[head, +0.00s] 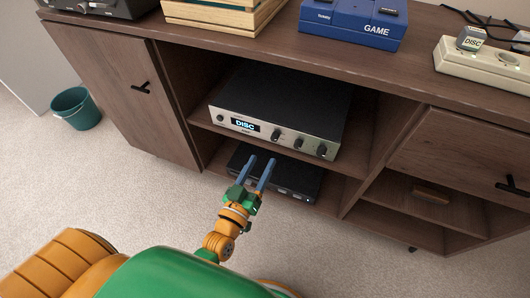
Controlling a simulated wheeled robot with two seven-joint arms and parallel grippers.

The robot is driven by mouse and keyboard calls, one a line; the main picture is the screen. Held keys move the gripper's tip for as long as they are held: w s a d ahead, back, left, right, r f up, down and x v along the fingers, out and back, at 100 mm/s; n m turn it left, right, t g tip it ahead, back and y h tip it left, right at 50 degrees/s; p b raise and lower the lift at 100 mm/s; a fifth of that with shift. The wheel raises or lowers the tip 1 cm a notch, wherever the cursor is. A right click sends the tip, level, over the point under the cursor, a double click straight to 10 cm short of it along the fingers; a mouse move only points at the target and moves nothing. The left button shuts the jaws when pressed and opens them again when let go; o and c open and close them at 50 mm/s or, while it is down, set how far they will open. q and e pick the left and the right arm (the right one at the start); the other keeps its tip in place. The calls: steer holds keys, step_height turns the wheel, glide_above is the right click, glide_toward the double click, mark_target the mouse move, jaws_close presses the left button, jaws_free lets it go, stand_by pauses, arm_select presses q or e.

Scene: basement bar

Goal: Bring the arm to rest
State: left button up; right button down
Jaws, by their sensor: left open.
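My left arm comes in from the lower left, green and orange. My left gripper (256,172) is open, with its two blue fingers apart and nothing seen between them. In the picture it lies over the front of a low black box (297,184) on the cabinet's bottom shelf; whether it touches the box I cannot tell. Just above it, a silver-fronted black unit marked DISC (280,112) sits on the middle shelf. My right gripper is not in view.
The brown wooden cabinet (140,35) fills the upper part, with a closed left door (125,85). On its top stand a wooden crate (225,14), a blue GAME box (350,25) and a white power strip (485,62). A teal bin (78,110) stands left on open carpet.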

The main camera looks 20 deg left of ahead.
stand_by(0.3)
arm_select(q)
steer(key=s+f+m+g+h, duration=0.1)
steer(key=s+f+m+g, duration=0.3)
steer(key=f, duration=0.8)
steer(key=s+a+f+m+g+y, duration=0.1)
steer(key=s+a+f+g, duration=0.2)
steer(key=s+f+g, duration=0.5)
steer(key=s+a+f+g+y, duration=0.15)
steer(key=s+f+g, duration=0.35)
steer(key=s+f, duration=0.6)
steer(key=s+r+p, duration=0.4)
steer(key=r+p, duration=1)
steer(key=p, duration=0.1)
steer(key=s+r+p, duration=0.4)
steer(key=r+p, duration=1.1)
steer(key=p, duration=0.1)
steer(key=shift+s+g, duration=0.15)
steer(key=shift+g, duration=0.15)
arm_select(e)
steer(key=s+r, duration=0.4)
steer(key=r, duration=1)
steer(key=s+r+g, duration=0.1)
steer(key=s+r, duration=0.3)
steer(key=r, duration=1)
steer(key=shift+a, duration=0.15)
